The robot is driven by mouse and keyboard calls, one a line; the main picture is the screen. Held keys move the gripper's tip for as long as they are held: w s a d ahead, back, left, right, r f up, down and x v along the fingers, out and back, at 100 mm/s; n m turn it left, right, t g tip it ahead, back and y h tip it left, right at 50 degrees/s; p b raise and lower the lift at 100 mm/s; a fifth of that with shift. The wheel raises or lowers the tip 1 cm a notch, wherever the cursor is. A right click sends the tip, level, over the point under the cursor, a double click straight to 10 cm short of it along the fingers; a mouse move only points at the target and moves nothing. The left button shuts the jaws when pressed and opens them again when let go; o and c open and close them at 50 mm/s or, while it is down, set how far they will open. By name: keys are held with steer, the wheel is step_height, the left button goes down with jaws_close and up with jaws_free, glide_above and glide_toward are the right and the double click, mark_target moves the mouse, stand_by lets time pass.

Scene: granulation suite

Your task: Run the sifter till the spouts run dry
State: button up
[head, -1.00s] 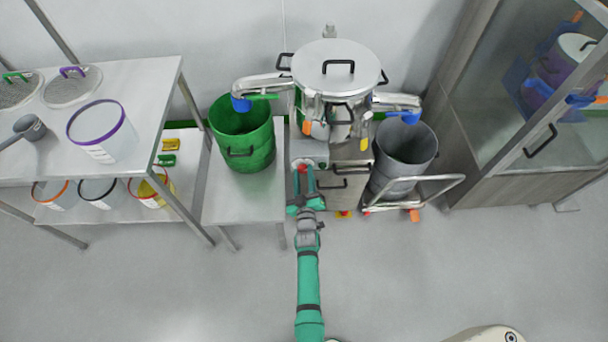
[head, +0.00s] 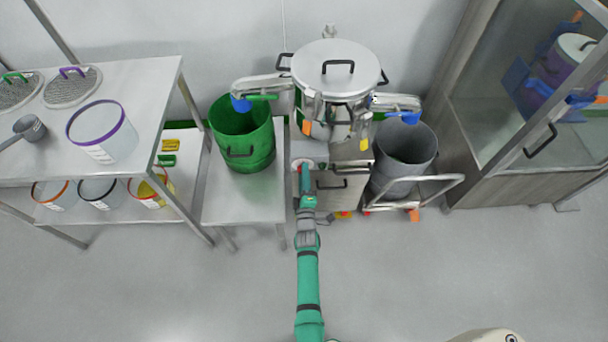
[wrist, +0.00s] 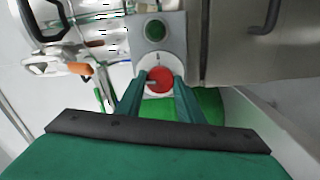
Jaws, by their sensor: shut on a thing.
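The sifter (head: 336,62) is a steel drum with a black-handled lid on a steel cabinet. Its left spout (head: 262,86) ends over a green drum (head: 250,160). Its right spout (head: 392,102) ends over a grey drum (head: 400,178). I cannot see whether anything falls from either spout. My gripper (head: 306,167) is at the small control panel on the cabinet's left. In the wrist view its fingers are shut on the sides of a red round knob (wrist: 160,76) with a grey bar. A green button (wrist: 155,29) sits beyond the knob, untouched.
The green drum stands on a low steel table (head: 218,200); the grey drum stands on a trolley (head: 450,186). A steel shelf unit (head: 160,85) with tubs is on the left. A glass-door cabinet (head: 490,130) is on the right. The floor in front is clear.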

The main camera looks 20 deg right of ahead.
steer(key=shift+r+n, duration=0.1)
steer(key=shift+n, duration=0.2)
steer(key=shift+a, duration=0.2)
steer(key=o, duration=1)
steer(key=shift+o, duration=0.3)
steer(key=shift+d, duration=0.1)
steer(key=shift+s, duration=0.1)
steer(key=v, duration=1)
steer(key=shift+s, duration=0.35)
